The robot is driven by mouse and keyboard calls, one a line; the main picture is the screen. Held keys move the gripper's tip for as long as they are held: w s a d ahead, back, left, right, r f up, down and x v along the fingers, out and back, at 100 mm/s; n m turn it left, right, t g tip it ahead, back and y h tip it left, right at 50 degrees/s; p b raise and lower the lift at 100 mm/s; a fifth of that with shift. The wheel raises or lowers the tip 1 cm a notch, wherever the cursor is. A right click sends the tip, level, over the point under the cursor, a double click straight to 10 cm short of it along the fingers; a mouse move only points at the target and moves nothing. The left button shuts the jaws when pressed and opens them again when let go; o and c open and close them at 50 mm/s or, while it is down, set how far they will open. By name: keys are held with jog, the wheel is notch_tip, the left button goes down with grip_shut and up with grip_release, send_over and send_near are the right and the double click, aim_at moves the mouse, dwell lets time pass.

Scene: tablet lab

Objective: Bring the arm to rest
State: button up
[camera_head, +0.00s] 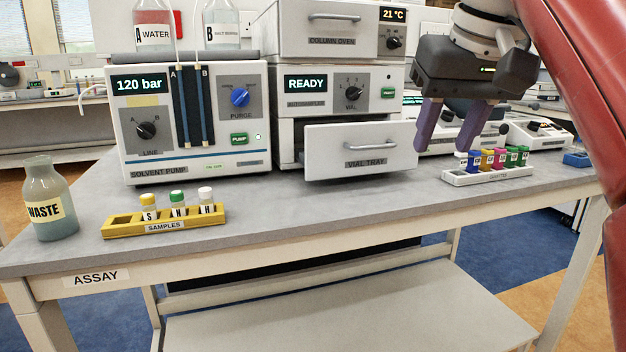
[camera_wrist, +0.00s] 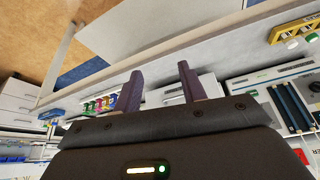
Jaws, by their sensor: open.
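My gripper (camera_head: 452,128) is raised above the right part of the grey bench, with its two purple fingers apart and nothing between them. In the head view the fingers hang down in front of the instruments, a little left of and above a white rack (camera_head: 487,174) of small coloured vials. In the wrist view the two fingers (camera_wrist: 160,82) also stand wide apart with an empty gap. My red arm runs down the right edge of the head view.
A vial tray drawer (camera_head: 345,136) stands pulled out just left of my gripper. A yellow samples rack (camera_head: 165,220) with capped vials and a waste bottle (camera_head: 48,200) stand on the left. The solvent pump (camera_head: 190,155) stands behind. The bench front middle (camera_head: 320,205) is clear.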

jog(key=s+f, duration=0.3)
jog(key=f, duration=0.8)
jog(key=s+f, duration=0.4)
jog(key=f, duration=0.8)
jog(key=s+f+m, duration=0.1)
jog(key=s+f, duration=0.2)
jog(key=f, duration=0.9)
jog(key=shift+s+a+t+h, duration=0.2)
jog(key=shift+s+t+h, duration=0.1)
jog(key=shift+s, duration=0.05)
jog(key=shift+c, duration=0.2)
